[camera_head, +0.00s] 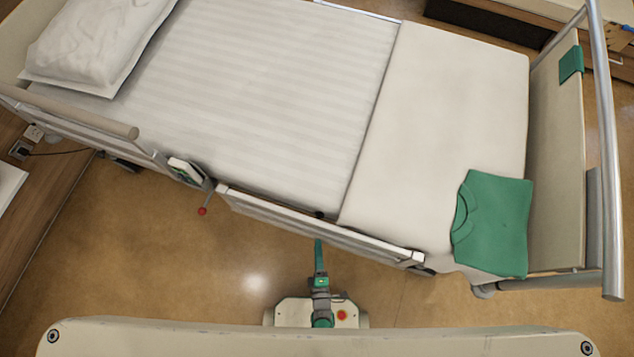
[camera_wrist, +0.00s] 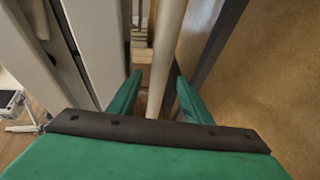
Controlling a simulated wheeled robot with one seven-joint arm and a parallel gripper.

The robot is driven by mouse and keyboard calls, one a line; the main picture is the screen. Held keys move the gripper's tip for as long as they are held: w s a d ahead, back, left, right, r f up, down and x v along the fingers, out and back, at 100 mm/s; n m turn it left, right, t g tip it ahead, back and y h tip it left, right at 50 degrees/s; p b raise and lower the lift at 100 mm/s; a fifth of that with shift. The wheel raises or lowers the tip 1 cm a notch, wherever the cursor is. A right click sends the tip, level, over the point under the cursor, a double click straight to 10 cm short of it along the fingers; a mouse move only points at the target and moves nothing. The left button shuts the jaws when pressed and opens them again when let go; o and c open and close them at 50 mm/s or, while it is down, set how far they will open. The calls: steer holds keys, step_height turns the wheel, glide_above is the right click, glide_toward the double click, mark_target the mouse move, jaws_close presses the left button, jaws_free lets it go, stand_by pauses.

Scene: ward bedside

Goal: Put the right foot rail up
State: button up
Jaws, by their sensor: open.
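The foot rail (camera_head: 320,228) runs along the near side of the bed, low beside the mattress edge. In the wrist view, a pale round rail bar (camera_wrist: 168,60) runs lengthwise between the two green fingers. My gripper (camera_head: 318,243) is at the near side of this rail, around its middle. It also shows in the wrist view (camera_wrist: 158,95), open, with a finger on each side of the bar and gaps visible. Whether either finger touches the bar cannot be told. A lever with a red knob (camera_head: 202,211) hangs near the rail's left end.
The head rail (camera_head: 75,115) stands farther left, with a control panel (camera_head: 186,170) near its end. A folded green shirt (camera_head: 492,225) lies at the bed's foot, by the footboard (camera_head: 557,160). The floor (camera_head: 180,270) in front of the bed is clear.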

steer(key=shift+w+a+f, duration=0.1)
steer(key=shift+w+f, duration=0.1)
steer(key=shift+w, duration=0.75)
steer(key=shift+w+a+f, duration=0.1)
steer(key=shift+w+f, duration=0.05)
steer(key=shift+w, duration=0.85)
steer(key=shift+w+a+f, duration=0.1)
steer(key=shift+w+f, duration=0.1)
steer(key=shift+w, duration=0.75)
jaws_close()
